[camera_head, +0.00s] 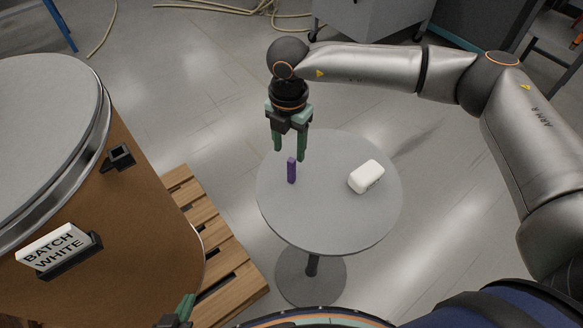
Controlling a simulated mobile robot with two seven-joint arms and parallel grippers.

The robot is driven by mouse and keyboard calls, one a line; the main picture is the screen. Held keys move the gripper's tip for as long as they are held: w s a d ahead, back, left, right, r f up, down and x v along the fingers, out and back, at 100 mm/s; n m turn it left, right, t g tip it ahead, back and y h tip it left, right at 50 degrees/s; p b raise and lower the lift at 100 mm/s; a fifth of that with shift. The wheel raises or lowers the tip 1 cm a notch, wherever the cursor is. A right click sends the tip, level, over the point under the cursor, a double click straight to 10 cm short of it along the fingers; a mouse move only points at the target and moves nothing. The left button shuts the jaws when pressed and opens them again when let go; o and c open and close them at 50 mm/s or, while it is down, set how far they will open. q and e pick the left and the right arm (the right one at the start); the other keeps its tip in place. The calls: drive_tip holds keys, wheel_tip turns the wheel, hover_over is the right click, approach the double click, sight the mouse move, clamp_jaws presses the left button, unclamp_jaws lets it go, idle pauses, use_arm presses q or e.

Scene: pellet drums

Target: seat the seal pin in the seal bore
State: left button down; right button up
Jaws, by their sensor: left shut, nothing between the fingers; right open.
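The purple seal pin (292,171) stands upright on the small round grey table. My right gripper (289,155) is open and points down, with its green fingertips around or just above the pin's top; I cannot tell their exact height. It does not grip the pin. A dark bracket (121,158) juts from the side of the brown drum at left. It may hold the seal bore, but the opening is too small to make out. My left gripper (184,308) is shut and empty, mostly cut off at the bottom edge.
A white rounded block (366,176) lies on the table (330,225), right of the pin. A hose (230,9) lies on the floor at the back.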

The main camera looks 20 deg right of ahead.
sight(292, 160)
drive_tip(key=f, duration=0.3)
drive_tip(key=f+p, duration=0.1)
drive_tip(key=shift+s+d+f, duration=0.2)
drive_tip(key=shift+s+f, duration=0.05)
drive_tip(key=shift+s, duration=0.05)
drive_tip(key=shift+f, duration=0.4)
clamp_jaws()
